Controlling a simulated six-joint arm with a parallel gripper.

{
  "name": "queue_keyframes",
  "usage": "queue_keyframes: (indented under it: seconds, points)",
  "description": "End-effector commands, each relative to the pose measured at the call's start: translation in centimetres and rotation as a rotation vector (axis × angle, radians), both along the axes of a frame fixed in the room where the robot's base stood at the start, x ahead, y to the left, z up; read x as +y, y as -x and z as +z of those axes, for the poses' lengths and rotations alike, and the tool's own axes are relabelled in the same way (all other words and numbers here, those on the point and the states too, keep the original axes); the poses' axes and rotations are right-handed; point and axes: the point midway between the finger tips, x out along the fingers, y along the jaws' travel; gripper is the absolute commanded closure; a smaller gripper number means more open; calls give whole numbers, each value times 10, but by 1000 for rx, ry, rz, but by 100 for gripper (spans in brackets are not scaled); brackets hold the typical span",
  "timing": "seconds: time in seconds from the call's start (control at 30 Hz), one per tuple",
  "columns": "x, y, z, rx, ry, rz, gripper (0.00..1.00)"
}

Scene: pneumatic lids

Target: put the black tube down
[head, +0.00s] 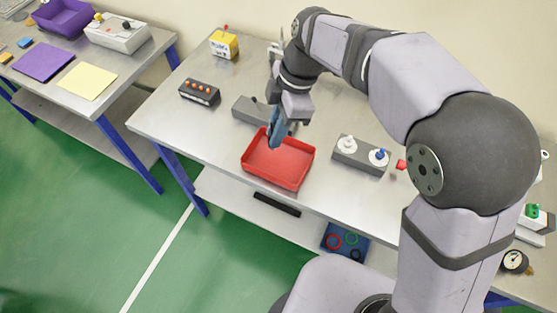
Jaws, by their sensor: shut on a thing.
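My gripper (277,132) points down over the far edge of the red tray (290,183), near the middle of the table. It is seen small and from the side, with its blue-grey fingers shut. The black tube cannot be made out clearly; what lies between the fingers is mostly hidden by them. I cannot tell how far the fingertips are above the tray. The red tray looks empty where its floor shows.
A grey block (250,110) stands just behind the tray. A grey block with white and blue knobs (360,155) is to the right, and a dark box with orange buttons (199,92) to the left. The table's front left is clear. Ringed blue tray (345,240) sits below.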

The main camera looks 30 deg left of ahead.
Motion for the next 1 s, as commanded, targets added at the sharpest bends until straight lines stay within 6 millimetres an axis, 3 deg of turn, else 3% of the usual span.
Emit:
queue_keyframes:
  seconds: [0.37, 0.8, 1.0]
  points:
    - [-1, 0, -2, 0, 2, 108, 100]
    - [-1, 1, -57, 2, 2, 105, 100]
    - [0, 0, -63, -1, 0, 105, 100]
